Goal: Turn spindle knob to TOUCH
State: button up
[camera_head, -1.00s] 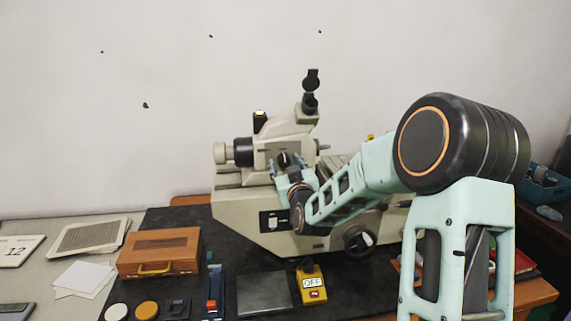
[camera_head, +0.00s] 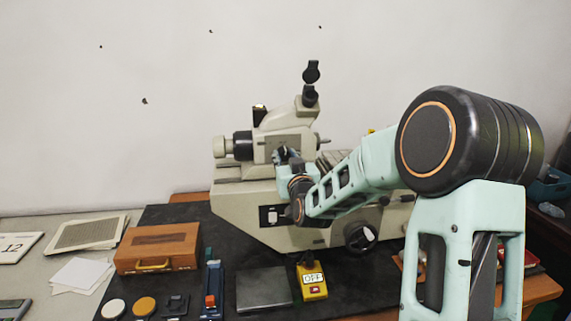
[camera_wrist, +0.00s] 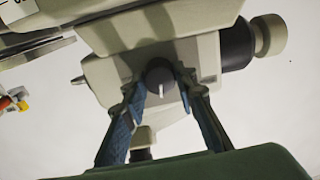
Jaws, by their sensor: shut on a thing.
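The dark round spindle knob (camera_wrist: 159,74) sits on the pale face of the bench machine (camera_head: 240,208). In the wrist view a white mark on the knob points toward the bottom of the picture. My gripper (camera_wrist: 160,88) is shut on the knob, with one blue-padded finger on each side of it. In the head view my gripper (camera_head: 287,158) is small against the machine's upper body, and it mostly hides the knob. I cannot read any TOUCH label in either view.
A yellow box marked OFF (camera_head: 312,281) and a dark flat plate (camera_head: 263,289) lie before the machine. A wooden case (camera_head: 158,248) stands to the left. A black handwheel (camera_head: 361,237) sits low on the machine's front, below my arm.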

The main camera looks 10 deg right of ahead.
jog(key=m+b, duration=0.1)
jog(key=b, duration=0.1)
jog(key=m+b, duration=0.2)
jog(key=shift+f+m, duration=0.3)
jog(key=m+b, duration=0.4)
jog(key=b, duration=0.1)
jog(key=shift+m, duration=0.4)
jog(key=m+b, duration=0.4)
jog(key=shift+r+m+h+b, duration=0.1)
jog(key=shift+m+h+b, duration=0.2)
jog(key=shift+m+b, duration=1.4)
jog(key=shift+r+m, duration=0.1)
jog(key=shift+m, duration=0.4)
jog(key=o, duration=1.2)
jog(key=shift+c, duration=0.2)
jog(key=shift+p, duration=0.4)
